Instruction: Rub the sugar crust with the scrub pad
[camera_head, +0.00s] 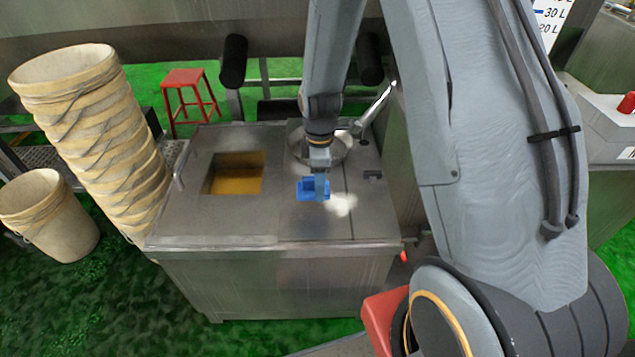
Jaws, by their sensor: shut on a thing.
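The scrub pad (307,189) is a small blue block low over the steel cabinet top, right of its square opening. My gripper (321,185) points down and is shut on the pad. The sugar crust (343,204) is a whitish patch on the steel top, just right of and slightly nearer than the pad. The pad looks close to the patch's left edge. I cannot tell whether the pad touches the crust or the steel. My gripper hides part of the pad.
The steel cabinet (210,226) has a square opening with amber contents (237,180). A round metal pan (338,150) with a raised handle sits behind my gripper. Stacked buckets (100,130) and a single bucket (48,215) stand left. A red stool (186,82) stands behind.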

